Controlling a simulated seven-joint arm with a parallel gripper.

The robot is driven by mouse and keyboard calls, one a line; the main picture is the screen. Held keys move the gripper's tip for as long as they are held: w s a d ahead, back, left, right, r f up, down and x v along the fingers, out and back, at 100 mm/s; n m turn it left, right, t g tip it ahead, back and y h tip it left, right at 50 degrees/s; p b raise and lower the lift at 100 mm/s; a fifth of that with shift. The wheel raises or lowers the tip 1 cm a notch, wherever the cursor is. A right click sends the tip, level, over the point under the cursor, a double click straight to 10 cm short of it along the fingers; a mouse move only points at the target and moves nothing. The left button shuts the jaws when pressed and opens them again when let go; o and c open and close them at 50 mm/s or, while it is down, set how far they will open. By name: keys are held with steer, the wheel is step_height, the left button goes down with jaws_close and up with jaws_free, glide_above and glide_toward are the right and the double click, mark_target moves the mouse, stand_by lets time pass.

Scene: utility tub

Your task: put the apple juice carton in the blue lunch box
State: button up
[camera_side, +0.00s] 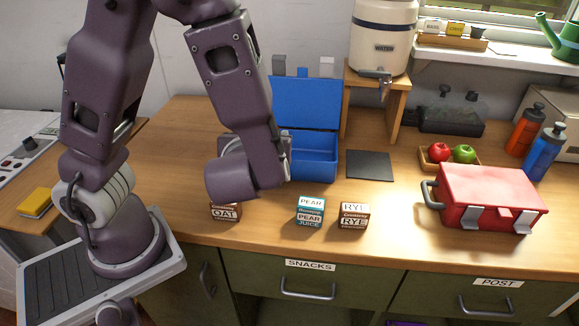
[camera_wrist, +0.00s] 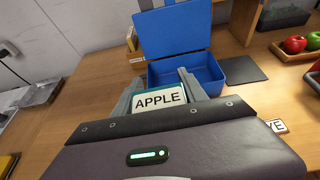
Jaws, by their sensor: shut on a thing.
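The apple juice carton (camera_wrist: 160,99), with a white label reading APPLE, is between the grey fingers of my gripper (camera_wrist: 160,92) in the wrist view. My gripper is shut on it. The blue lunch box (camera_side: 313,160) stands open on the counter, its lid raised at the back. It also shows in the wrist view (camera_wrist: 238,72), just beyond the fingers. In the side view my wrist is left of and in front of the box and hides the carton. I cannot tell the carton's height above the counter.
A pear juice carton (camera_side: 310,211), a rye box (camera_side: 352,216) and an oat box (camera_side: 225,212) stand near the front edge. A dark mat (camera_side: 370,165) lies right of the blue box. A closed red box (camera_side: 490,197) is farther right. A water dispenser (camera_side: 384,35) stands behind.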

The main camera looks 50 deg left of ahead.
step_height(320, 180, up, 7)
steer(key=s+a+f+n+g+y, duration=0.3)
steer(key=s+a+f+n+g, duration=0.1)
steer(key=s+n+g, duration=0.25)
steer(key=s+d+f+n+g+h, duration=0.25)
steer(key=s+n+g+h, duration=0.2)
steer(key=n+g, duration=0.25)
steer(key=s+d+f+n+g+h, duration=0.2)
steer(key=s+d+n+g+h, duration=0.1)
steer(key=s+n+g, duration=0.4)
steer(key=w+d+n+h, duration=0.6)
steer(key=d+n+h, duration=0.1)
steer(key=n+h, duration=0.6)
steer(key=w+a+r+n+t+h, duration=0.1)
steer(key=w+r+n+t+h, duration=0.2)
steer(key=w+n+t+h, duration=0.35)
steer(key=w+a+r+n+t+y, duration=0.2)
steer(key=w+a+r+n+t, duration=0.1)
steer(key=w+a+n+t, duration=0.5)
steer(key=w+a+r+n+t+y, duration=0.2)
steer(key=w+a+n+t+y, duration=0.1)
steer(key=w+a+n+t, duration=0.45)
steer(key=shift+m+g, duration=0.45)
steer(key=shift+m, duration=0.4)
steer(key=f, duration=0.4)
steer(key=a+f, duration=0.1)
steer(key=f, duration=0.9)
steer(key=shift+w+a+f, duration=0.15)
steer(key=shift+w+a, duration=0.15)
